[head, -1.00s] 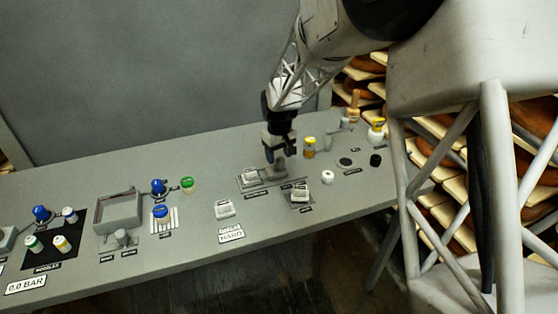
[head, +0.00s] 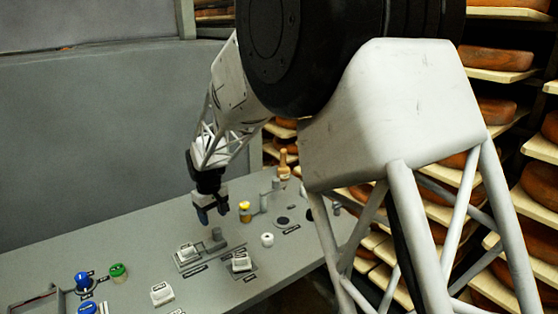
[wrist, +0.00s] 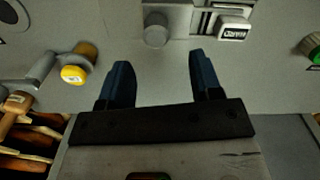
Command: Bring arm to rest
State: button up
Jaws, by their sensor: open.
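My gripper (head: 211,213) hangs from the arm over the back part of the grey bench (head: 130,245), fingers pointing down. In the wrist view my gripper (wrist: 163,82) has its two dark blue fingers wide apart with nothing between them. A grey post (head: 217,234) and a white block (head: 188,251) on a small plate stand just in front of the gripper in the head view. The gripper looks apart from both; its exact height above the bench is hard to tell.
Blue (head: 82,281) and green (head: 118,271) caps are at left. Shelves of cheese wheels (head: 497,112) rise at right.

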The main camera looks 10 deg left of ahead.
jog(key=s+d+r+m, duration=0.25)
jog(key=d+r, duration=0.25)
jog(key=d, duration=0.6)
jog(key=s+d+r+m+t, duration=0.1)
jog(key=s+d+r, duration=0.35)
jog(key=d, duration=0.55)
jog(key=s+d+r+m, duration=0.25)
jog(key=d+r, duration=0.25)
jog(key=d, duration=0.6)
jog(key=s+d+m, duration=0.2)
jog(key=s+d, duration=0.8)
jog(key=s, duration=0.2)
jog(key=s+d+m+t, duration=0.1)
jog(key=s+d+m, duration=0.2)
jog(key=s+d, duration=0.7)
jog(key=shift+s+t, duration=0.3)
jog(key=shift+s, duration=1.1)
jog(key=shift+r, duration=0.1)
